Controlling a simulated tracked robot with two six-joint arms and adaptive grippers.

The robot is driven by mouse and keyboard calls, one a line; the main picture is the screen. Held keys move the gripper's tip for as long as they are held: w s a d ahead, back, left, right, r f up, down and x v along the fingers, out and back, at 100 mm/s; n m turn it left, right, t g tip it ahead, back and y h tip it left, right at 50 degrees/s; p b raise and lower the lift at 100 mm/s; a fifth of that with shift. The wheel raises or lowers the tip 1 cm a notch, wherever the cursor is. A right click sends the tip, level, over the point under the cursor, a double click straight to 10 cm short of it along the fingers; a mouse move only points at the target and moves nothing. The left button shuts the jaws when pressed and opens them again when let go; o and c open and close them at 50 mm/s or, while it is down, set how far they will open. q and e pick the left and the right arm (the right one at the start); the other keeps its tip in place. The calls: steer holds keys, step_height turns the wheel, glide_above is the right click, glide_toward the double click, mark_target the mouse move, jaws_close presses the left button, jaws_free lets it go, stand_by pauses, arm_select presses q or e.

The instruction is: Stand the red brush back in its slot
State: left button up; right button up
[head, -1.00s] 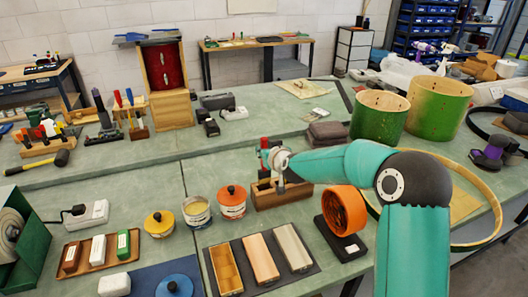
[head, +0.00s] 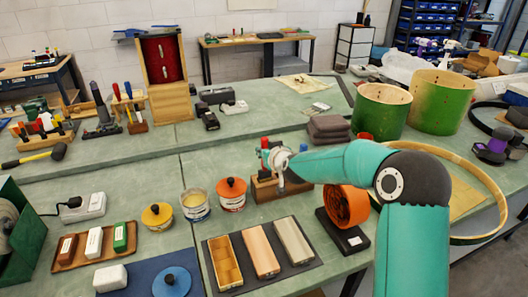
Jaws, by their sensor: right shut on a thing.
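A wooden slot block (head: 263,190) stands on the bench at the centre, partly covered by my right arm. A red handle (head: 264,144), which I take to be the red brush, rises upright above the block beside a bit of green. Its lower end is hidden, so I cannot tell whether it is in a slot. My right gripper (head: 280,162) is over the block, close against the handles, and seems shut on the red brush; its fingers are mostly hidden. My left gripper is not in view.
Paint tins (head: 232,194) stand just left of the block. A dark mat with wooden blocks (head: 261,256) lies in front. An orange wheel on a stand (head: 345,206) is to the right, below my arm. Green drums (head: 380,111) and a large hoop (head: 480,178) stand farther right.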

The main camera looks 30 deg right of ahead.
mark_target(265, 170)
steer(key=shift+f+b, duration=2.2)
steer(key=shift+f, duration=0.3)
steer(key=o, duration=0.8)
steer(key=shift+o, duration=0.2)
steer(key=shift+s, duration=0.1)
steer(key=v, duration=1.2)
steer(key=shift+f, duration=0.15)
